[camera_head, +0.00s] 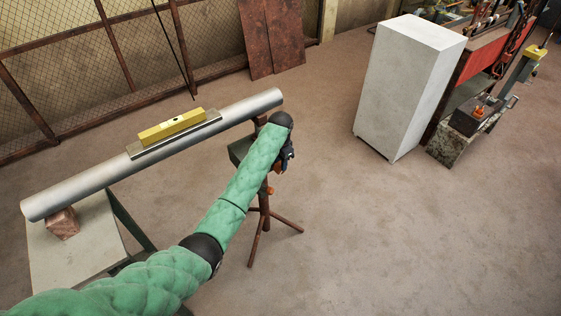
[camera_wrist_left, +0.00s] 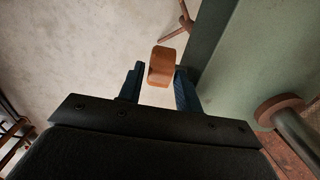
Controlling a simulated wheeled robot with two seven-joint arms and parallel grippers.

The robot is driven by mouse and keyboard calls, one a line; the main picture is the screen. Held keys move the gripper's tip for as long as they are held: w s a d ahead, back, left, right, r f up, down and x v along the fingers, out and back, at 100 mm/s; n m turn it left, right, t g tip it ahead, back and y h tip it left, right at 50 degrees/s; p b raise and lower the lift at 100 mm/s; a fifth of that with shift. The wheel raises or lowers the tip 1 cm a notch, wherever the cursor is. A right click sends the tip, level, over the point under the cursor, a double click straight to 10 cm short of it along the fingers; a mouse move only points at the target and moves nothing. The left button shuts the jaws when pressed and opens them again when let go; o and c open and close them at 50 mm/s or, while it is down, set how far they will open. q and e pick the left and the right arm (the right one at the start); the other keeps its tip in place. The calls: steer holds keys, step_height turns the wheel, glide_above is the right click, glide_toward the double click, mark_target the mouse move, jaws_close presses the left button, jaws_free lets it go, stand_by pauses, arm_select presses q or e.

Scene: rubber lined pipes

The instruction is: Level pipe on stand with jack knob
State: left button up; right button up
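A grey metal pipe (camera_head: 95,180) lies lengthwise at the left of the head view. A yellow spirit level (camera_head: 172,125) rests on a flat plate on it; the bubble is too small to read. The pipe's near end sits on a reddish block (camera_head: 62,223); its far end is over a rusty tripod stand (camera_head: 265,212), partly hidden by my arm. My left gripper (camera_head: 287,158) is beside the stand. In the left wrist view its blue fingers are apart, with an orange knob (camera_wrist_left: 162,66) between their tips; contact cannot be told. My right gripper is not in view.
A pale-topped table (camera_head: 80,265) bears the block. A mesh fence (camera_head: 60,80) and rusty sheets (camera_head: 272,40) stand behind. A tall white cabinet (camera_head: 400,90) and a red workbench (camera_head: 480,60) stand at the right. The floor at the lower right is clear.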

arm_select(q)
steer(key=shift+f, duration=0.85)
steer(key=shift+c, duration=0.2)
steer(key=c, duration=0.7)
steer(key=shift+o, duration=0.2)
